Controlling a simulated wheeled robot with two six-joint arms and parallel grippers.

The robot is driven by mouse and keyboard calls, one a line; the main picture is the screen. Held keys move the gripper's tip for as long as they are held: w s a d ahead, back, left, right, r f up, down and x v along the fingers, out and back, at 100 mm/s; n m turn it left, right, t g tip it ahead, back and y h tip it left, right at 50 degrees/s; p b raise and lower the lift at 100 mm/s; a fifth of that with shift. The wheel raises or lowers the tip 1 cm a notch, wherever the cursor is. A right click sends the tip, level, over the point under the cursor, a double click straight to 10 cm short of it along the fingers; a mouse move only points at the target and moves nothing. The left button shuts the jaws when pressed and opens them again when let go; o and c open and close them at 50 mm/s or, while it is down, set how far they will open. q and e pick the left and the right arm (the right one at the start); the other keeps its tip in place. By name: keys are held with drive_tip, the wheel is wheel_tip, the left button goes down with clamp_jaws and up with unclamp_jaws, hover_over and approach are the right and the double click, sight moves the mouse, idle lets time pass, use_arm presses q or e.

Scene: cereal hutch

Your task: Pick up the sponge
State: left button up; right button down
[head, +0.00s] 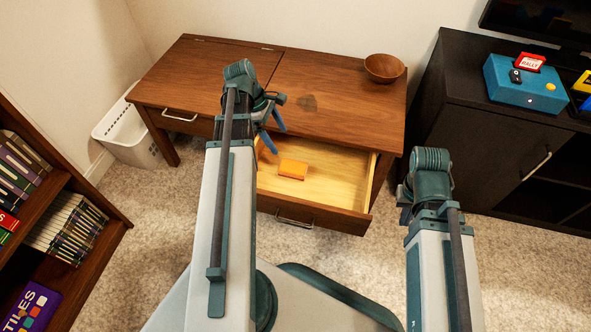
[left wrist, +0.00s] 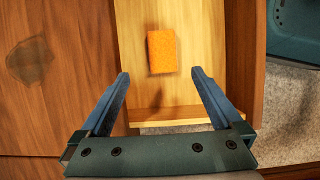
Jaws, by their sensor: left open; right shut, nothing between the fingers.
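The orange sponge (head: 292,169) lies flat in the open drawer (head: 335,187) of the wooden desk. In the left wrist view the sponge (left wrist: 162,51) lies on the pale drawer floor, just beyond the fingertips and roughly between their lines. My left gripper (head: 275,133) is open and empty above the drawer, to the upper left of the sponge; its two blue fingers (left wrist: 160,73) are spread apart in the left wrist view. My right gripper (head: 405,200) is to the right of the drawer, partly hidden behind its own arm, and holds nothing.
The desk top (head: 330,80) carries a wooden bowl (head: 384,68) and a dark stain (head: 308,102). A white basket (head: 125,135) stands left of the desk. A black cabinet (head: 480,120) with a teal box (head: 525,85) is at the right. A bookshelf (head: 60,200) is at the left.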

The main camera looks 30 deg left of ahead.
use_arm(q)
drive_tip(key=b, duration=0.7)
hover_over(292, 166)
drive_tip(key=a, duration=0.2)
wheel_tip(292, 166, down, 7)
drive_tip(key=shift+s+a, duration=0.1)
drive_tip(key=shift+d+f, duration=0.25)
drive_tip(key=shift+f, duration=0.15)
drive_tip(key=b+x, duration=0.5)
drive_tip(key=shift+s+a+f, duration=0.2)
drive_tip(key=shift+f, duration=0.1)
drive_tip(key=shift+r, duration=0.15)
drive_tip(key=shift+c, duration=0.3)
drive_tip(key=c, duration=1.2)
